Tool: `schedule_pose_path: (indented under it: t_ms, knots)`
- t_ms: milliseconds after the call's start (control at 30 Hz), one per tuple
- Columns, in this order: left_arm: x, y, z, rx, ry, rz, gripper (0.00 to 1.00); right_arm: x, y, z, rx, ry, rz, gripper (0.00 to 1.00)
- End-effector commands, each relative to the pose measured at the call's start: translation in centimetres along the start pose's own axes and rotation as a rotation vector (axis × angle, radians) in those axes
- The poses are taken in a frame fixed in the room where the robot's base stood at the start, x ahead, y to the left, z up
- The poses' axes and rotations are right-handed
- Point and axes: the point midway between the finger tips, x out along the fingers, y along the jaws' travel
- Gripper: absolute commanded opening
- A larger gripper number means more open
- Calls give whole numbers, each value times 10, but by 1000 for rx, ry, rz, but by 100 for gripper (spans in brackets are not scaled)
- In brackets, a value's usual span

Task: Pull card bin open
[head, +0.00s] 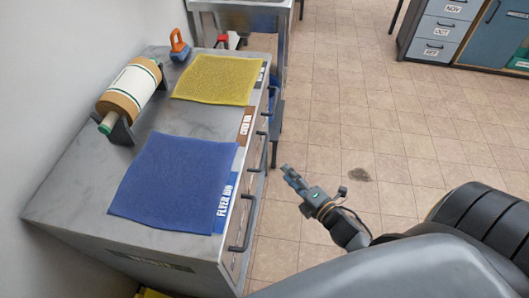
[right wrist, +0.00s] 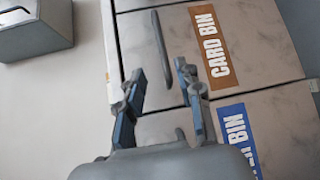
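The card bin is a drawer in the side of the grey metal cabinet (head: 62,205), with a brown CARD BIN label (head: 246,124). In the right wrist view its grey front (right wrist: 262,35) carries the label and a dark bar handle (right wrist: 161,48). The drawer looks closed. My right gripper (head: 288,172) is out over the floor, right of the cabinet front. In the right wrist view the gripper (right wrist: 160,75) is open and empty, its fingertips apart with the handle lying ahead between them. I cannot tell the exact gap to the handle. My left gripper is not in view.
A blue mat (head: 170,180) by the FLYER BIN label, a yellow mat (head: 215,80), a paper roll (head: 132,90) and an orange-handled tool (head: 179,45) lie on the cabinet top. Another handle (head: 244,225) juts out below.

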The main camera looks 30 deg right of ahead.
Motion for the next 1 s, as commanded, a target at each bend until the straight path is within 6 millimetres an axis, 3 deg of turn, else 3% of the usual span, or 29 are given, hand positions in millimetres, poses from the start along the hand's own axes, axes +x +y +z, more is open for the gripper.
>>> schedule_pose_path:
  t_ms: [600,800,1000]
  knots:
    - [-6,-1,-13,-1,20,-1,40,115,0,0,5,-1,-1,36]
    - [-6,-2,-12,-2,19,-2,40,130,0,0,4,-1,-2,36]
    - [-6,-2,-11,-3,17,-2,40,132,-1,0,4,0,-3,36]
